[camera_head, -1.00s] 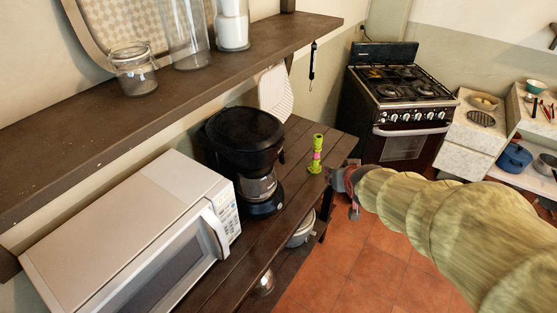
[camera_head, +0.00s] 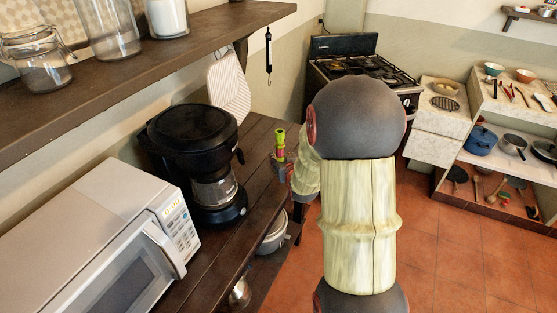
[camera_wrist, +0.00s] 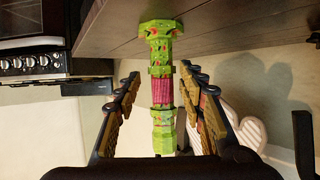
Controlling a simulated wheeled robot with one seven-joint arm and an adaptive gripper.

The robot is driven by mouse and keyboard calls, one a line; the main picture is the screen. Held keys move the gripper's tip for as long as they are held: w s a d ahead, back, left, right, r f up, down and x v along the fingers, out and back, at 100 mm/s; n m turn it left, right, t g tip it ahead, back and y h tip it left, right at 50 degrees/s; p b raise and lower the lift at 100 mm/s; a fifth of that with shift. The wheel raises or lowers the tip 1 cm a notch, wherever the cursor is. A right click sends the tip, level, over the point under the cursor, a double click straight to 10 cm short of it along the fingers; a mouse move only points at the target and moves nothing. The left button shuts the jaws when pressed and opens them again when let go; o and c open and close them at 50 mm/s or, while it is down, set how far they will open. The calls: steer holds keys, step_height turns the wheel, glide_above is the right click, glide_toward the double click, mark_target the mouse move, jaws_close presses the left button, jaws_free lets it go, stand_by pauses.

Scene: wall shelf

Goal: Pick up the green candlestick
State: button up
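The green candlestick (camera_head: 280,138) with a pink middle band stands upright on the dark wooden shelf. Its lower part is hidden in the head view by my gripper (camera_head: 283,165) and arm. In the wrist view, which looks turned over, the candlestick (camera_wrist: 162,85) shows nearly whole, its wide base against the shelf planks. My gripper (camera_wrist: 160,78) is open, one finger on each side of the candlestick. A gap shows between the candlestick and the fingers, and neither finger is seen pressing on it.
A black coffee maker (camera_head: 200,155) and a white microwave (camera_head: 100,240) stand on the same shelf, left of the candlestick. An upper shelf (camera_head: 130,55) with glass jars hangs above. A pot (camera_head: 272,235) sits on a lower level. A stove (camera_head: 350,65) stands behind.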

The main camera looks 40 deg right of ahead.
mark_target(280, 156)
steer(key=x, duration=0.3)
steer(key=shift+w+a+f+b, duration=0.1)
steer(key=shift+f+b, duration=0.1)
steer(key=shift+b, duration=0.2)
steer(key=shift+c, duration=1.2)
steer(key=c, duration=0.8)
jaws_close()
